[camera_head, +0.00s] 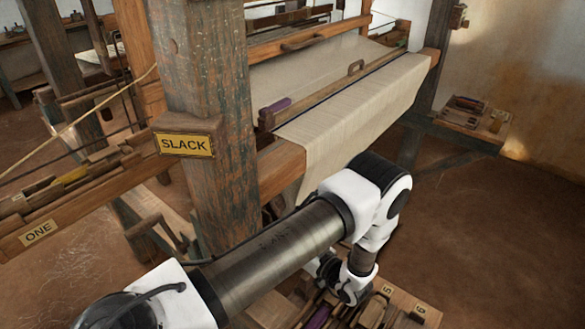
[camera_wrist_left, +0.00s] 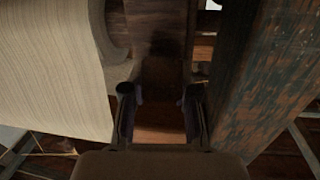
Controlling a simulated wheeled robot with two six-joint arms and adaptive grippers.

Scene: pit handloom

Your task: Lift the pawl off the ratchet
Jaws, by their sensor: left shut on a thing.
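My left gripper (camera_wrist_left: 160,106) shows in the left wrist view, its two dark fingers on either side of a dark brown wooden piece (camera_wrist_left: 162,72). It is shut on this piece, which may be the pawl; the contact is in shadow. A curved wooden edge (camera_wrist_left: 118,30), possibly part of the ratchet, shows just left of it. I cannot make out teeth, or whether pawl and ratchet touch. My right gripper is not in view.
A worn post (camera_head: 205,90) with a SLACK sign (camera_head: 184,144) stands close by; a post (camera_wrist_left: 262,75) flanks the gripper's right. Pale cloth (camera_head: 350,110) hangs over the front beam, left of the gripper (camera_wrist_left: 50,65). A tool tray (camera_head: 405,312) lies below my arm. The right floor is clear.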

